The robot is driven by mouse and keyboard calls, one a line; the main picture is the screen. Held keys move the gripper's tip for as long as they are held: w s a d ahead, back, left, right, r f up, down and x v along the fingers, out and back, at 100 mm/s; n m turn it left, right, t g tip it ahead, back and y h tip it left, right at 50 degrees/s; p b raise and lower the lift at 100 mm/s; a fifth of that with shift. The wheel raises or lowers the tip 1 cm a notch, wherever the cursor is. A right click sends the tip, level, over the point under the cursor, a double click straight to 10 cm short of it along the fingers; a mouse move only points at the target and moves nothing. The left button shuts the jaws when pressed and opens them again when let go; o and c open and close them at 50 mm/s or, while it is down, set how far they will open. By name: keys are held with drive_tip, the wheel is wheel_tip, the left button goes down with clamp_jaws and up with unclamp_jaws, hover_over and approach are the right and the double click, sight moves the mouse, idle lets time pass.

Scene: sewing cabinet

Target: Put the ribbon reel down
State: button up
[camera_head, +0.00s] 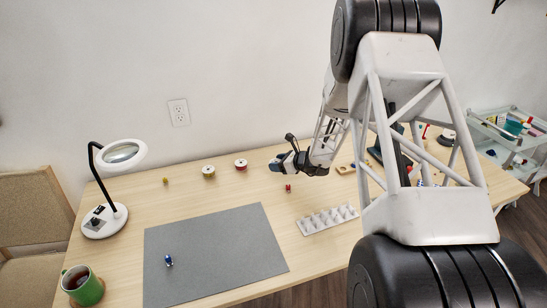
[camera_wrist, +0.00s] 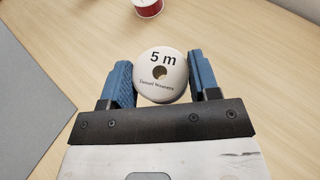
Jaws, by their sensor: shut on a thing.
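My gripper (camera_head: 275,163) reaches in from the right above the back part of the wooden table (camera_head: 130,205). In the wrist view its blue fingers (camera_wrist: 163,82) are shut on the ribbon reel (camera_wrist: 162,75), which has a round white face marked "5 m" with a dark centre hole. The face is turned to the wrist camera.
A red reel (camera_head: 241,164) stands ahead of the fingers, also in the wrist view (camera_wrist: 148,6). An olive reel (camera_head: 208,171) is left of it. A small red spool (camera_head: 288,188), grey mat (camera_head: 215,250) and bobbin tray (camera_head: 327,219) lie nearer. Bare wood surrounds the reels.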

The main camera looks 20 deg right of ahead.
drive_tip(key=w, duration=0.3)
drive_tip(key=w+d, duration=0.1)
drive_tip(key=w, duration=0.3)
drive_tip(key=w+f, duration=0.1)
drive_tip(key=w, duration=0.2)
drive_tip(key=shift+w+d, duration=0.2)
drive_tip(key=shift+d, duration=0.15)
drive_tip(key=shift+f, duration=1.7)
drive_tip(key=shift+f, duration=0.15)
drive_tip(key=o, duration=0.9)
drive_tip(key=shift+s+d+r, duration=0.1)
drive_tip(key=shift+r, duration=0.15)
drive_tip(key=v, duration=1.1)
drive_tip(key=shift+s+d, duration=0.2)
drive_tip(key=shift+s, duration=0.15)
